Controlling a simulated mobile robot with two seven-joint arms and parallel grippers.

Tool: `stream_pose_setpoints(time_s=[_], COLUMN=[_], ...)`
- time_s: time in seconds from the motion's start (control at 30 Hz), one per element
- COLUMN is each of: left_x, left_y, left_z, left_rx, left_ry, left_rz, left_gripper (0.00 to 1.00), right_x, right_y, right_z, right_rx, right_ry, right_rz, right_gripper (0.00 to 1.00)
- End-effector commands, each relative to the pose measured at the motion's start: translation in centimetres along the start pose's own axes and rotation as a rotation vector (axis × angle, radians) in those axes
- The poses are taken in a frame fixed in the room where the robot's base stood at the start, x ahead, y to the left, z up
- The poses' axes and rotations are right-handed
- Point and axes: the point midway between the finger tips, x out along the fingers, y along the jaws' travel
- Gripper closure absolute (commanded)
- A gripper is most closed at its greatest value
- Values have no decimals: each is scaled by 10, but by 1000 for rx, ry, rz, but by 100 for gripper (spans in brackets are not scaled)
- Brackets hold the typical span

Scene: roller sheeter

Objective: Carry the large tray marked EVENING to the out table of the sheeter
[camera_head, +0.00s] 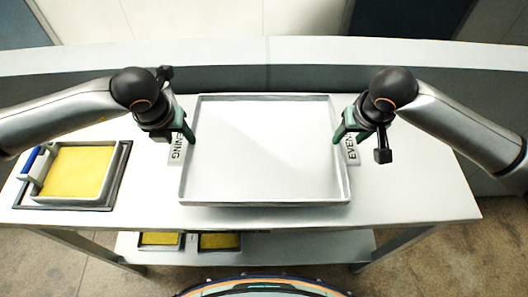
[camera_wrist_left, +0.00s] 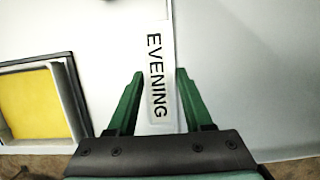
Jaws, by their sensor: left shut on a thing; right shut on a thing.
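The large grey tray (camera_head: 265,190) is empty and lies level over the middle of the white table. Labels reading EVENING show at its left and right sides; the left label (camera_wrist_left: 157,75) reads clearly in the left wrist view. My left gripper (camera_head: 188,138) is shut on the tray's left side, with its green fingers (camera_wrist_left: 160,78) on either side of the label. My right gripper (camera_head: 343,135) is shut on the tray's right side by the other label (camera_head: 352,148), which is partly hidden. I cannot tell whether the tray touches the table.
The white table (camera_head: 420,190) has free room at its right. A small tray of yellow material (camera_head: 75,172) with a blue-handled tool (camera_head: 30,160) sits at the left. Two yellow-filled trays (camera_head: 220,241) are on the lower shelf. A long grey ledge (camera_head: 230,60) runs behind.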

Motion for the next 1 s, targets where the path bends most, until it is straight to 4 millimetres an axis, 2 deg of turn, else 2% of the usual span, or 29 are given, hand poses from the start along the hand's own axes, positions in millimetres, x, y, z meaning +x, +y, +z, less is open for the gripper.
stream_pose_setpoints(time_s=[0.57,0.77,1.0], left_x=[-2,-17,-45], left_y=[1,1,1], left_z=[2,9,19], left_rx=[-3,-4,-3], left_ry=[-3,-6,-6], left_rz=[3,3,3], left_gripper=[100,100,100], right_x=[-2,-17,-45], right_y=[1,1,1], right_z=[-2,-8,-19], right_rx=[2,2,3], right_ry=[3,4,5], right_rz=[3,2,2], right_gripper=[100,100,100])
